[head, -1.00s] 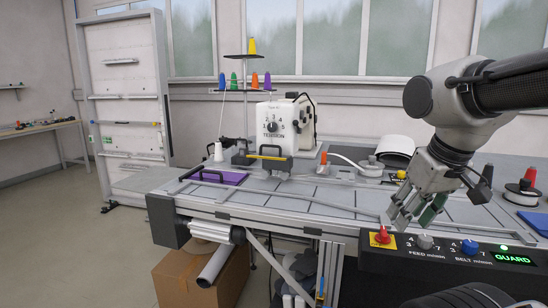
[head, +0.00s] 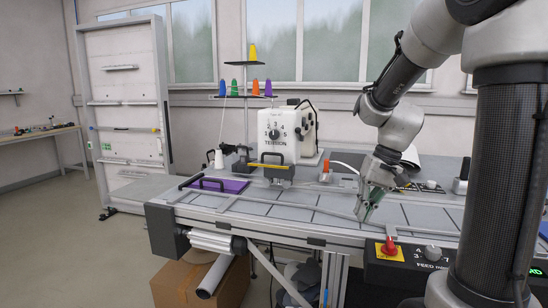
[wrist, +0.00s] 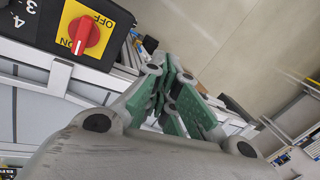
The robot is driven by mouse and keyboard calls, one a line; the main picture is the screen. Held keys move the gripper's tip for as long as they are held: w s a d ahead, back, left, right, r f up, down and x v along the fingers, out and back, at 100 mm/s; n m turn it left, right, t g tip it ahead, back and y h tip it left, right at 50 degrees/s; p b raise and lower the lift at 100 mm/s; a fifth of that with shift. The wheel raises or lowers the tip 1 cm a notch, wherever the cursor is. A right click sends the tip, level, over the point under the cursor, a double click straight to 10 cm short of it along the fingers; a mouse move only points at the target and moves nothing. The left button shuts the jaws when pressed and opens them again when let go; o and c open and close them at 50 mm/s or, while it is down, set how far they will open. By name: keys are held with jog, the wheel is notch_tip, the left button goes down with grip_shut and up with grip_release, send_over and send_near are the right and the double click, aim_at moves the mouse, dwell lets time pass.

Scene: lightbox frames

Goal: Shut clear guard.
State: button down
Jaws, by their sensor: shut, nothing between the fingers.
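The white machine (head: 287,125) with the TENSION dial stands at the back of the table. At its lower front is a dark part with a yellow bar (head: 268,165) and a black handle. A clear pane is too faint to make out there, so I cannot tell whether the guard is open. My gripper (head: 363,213) is shut and empty, pointing down just above the table's front right, well apart from the machine. In the wrist view its green-padded fingers (wrist: 172,95) show with nothing between them.
A purple plate (head: 230,186) with a black handle lies left of the machine. A control panel (head: 405,262) with a red switch (head: 389,246) is at the front right, also in the wrist view (wrist: 86,36). A thread stand (head: 246,96) rises behind. The grey tabletop's middle is clear.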

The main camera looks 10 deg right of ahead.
jog(key=w+f+y, duration=0.1)
jog(key=w, duration=0.4)
jog(key=w+a+f+n+y, duration=0.1)
jog(key=w, duration=0.4)
jog(key=w+f+t+y, duration=0.1)
jog(key=w+y, duration=0.1)
jog(key=w, duration=0.3)
jog(key=shift+a+f+n, duration=0.25)
jog(key=shift+f+n, duration=0.05)
jog(key=shift+f, duration=0.05)
jog(key=w, duration=0.3)
jog(key=w+n+t+y, duration=0.1)
jog(key=w, duration=0.2)
jog(key=w+a+n+t+y, duration=0.1)
jog(key=w, duration=0.2)
jog(key=shift+w+r, duration=0.1)
jog(key=shift+r, duration=0.05)
jog(key=w+r+n+t+y, duration=0.2)
jog(key=w, duration=0.2)
jog(key=n+t+y, duration=0.1)
jog(key=n+y, duration=0.1)
jog(key=n, duration=0.6)
send_near(274, 165)
notch_tip(274, 165, up, 3)
jog(key=w, duration=0.1)
jog(key=x, duration=0.9)
jog(key=shift+w+a, duration=0.2)
jog(key=shift+a, duration=0.1)
